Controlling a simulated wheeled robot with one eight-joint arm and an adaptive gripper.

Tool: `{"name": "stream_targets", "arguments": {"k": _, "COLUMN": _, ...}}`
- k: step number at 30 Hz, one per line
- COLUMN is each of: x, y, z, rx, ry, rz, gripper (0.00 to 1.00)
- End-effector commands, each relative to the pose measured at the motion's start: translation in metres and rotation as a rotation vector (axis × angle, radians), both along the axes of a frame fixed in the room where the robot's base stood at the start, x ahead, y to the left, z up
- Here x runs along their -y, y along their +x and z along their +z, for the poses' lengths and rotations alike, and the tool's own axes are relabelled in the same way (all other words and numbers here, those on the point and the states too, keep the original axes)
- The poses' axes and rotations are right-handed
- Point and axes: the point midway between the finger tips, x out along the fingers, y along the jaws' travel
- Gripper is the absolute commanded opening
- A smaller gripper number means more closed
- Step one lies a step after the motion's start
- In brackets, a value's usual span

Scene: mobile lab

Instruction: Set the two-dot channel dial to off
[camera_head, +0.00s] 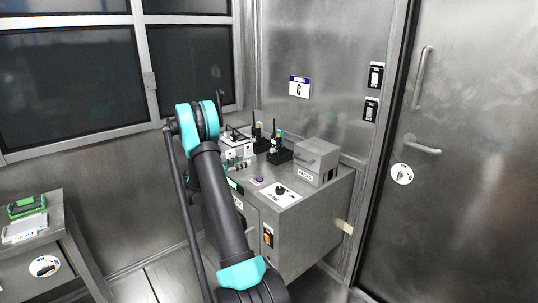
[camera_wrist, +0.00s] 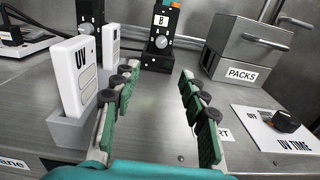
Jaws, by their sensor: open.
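No dial marked with two dots can be made out in either view. A black radio-like unit with an orange top and a "B" label (camera_wrist: 161,22) stands beyond my gripper in the wrist view. In the head view two black units with antennas, a left one (camera_head: 258,142) and a right one (camera_head: 279,154), stand at the back of the cabinet; any dials on them are too small to read. My gripper (camera_wrist: 155,85) is open and empty over the cabinet top, its green fingers apart. In the head view my arm hides it.
A black knob (camera_wrist: 286,121) sits on a white "UV TIME" plate (camera_wrist: 262,122) at right. A grey "PACKS" box (camera_wrist: 240,72) stands behind it. A white "UV" device (camera_wrist: 74,78) stands in a grey holder (camera_wrist: 72,128) close left of my fingers. The metal top between is clear.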

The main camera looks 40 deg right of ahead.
Motion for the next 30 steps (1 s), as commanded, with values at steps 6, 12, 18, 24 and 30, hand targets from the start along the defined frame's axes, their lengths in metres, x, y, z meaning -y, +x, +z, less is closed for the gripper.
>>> {"name": "stream_targets", "arguments": {"k": 6, "x": 0.001, "y": 0.000, "z": 0.000, "rx": 0.041, "ry": 0.003, "rz": -0.016, "gripper": 0.43}}
{"name": "stream_targets", "arguments": {"k": 12, "x": 0.032, "y": 0.002, "z": 0.000, "rx": 0.039, "ry": 0.003, "rz": -0.017, "gripper": 0.43}}
{"name": "stream_targets", "arguments": {"k": 18, "x": 0.072, "y": 0.005, "z": 0.000, "rx": 0.038, "ry": 0.003, "rz": -0.017, "gripper": 0.43}}
{"name": "stream_targets", "arguments": {"k": 24, "x": 0.112, "y": 0.008, "z": 0.000, "rx": 0.038, "ry": 0.003, "rz": -0.017, "gripper": 0.43}}
{"name": "stream_targets", "arguments": {"k": 30, "x": 0.145, "y": 0.011, "z": 0.000, "rx": 0.037, "ry": 0.003, "rz": -0.015, "gripper": 0.43}}
